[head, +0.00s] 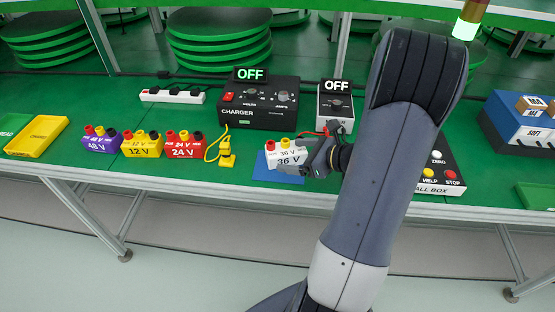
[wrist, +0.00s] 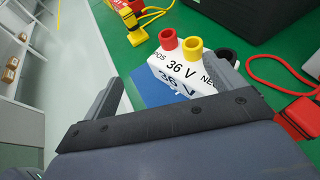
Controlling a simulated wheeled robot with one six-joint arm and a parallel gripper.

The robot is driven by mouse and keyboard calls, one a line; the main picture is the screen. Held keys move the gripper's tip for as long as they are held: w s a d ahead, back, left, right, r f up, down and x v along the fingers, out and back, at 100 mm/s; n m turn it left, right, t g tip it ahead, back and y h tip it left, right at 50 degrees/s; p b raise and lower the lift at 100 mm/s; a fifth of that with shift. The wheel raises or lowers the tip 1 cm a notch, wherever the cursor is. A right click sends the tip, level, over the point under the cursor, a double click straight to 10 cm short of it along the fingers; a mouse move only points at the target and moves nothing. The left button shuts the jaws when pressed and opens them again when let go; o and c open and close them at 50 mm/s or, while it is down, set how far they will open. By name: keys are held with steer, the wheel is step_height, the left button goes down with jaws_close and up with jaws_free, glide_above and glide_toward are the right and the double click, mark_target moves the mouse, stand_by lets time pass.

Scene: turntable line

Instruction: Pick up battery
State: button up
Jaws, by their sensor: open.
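A white 36 V battery (head: 286,154) sits on a blue mat (head: 262,172) near the table's front edge, in the head view. It has a red, a yellow and a black terminal on top. My gripper (head: 312,160) is open at the battery's right side in the head view. In the wrist view the battery (wrist: 185,72) stands upright just beyond and between the two open fingers (wrist: 172,92). I cannot tell whether the fingers touch it. Other batteries stand in a row to the left: purple 48 V (head: 100,143), yellow 12 V (head: 141,146) and red 24 V (head: 184,147).
A black charger (head: 258,112) and a smaller box (head: 335,108), both with OFF displays, stand behind. A yellow clip (head: 226,155) with its cable lies left of the battery, and a red clip (wrist: 303,118) lies close on the right. A call box (head: 437,187) stands further right.

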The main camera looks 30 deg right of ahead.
mark_target(269, 154)
steer(key=shift+a, duration=0.1)
steer(key=shift+x, duration=2.55)
steer(key=shift+s+a+r, duration=0.1)
steer(key=shift+a, duration=0.05)
steer(key=shift+c, duration=0.4)
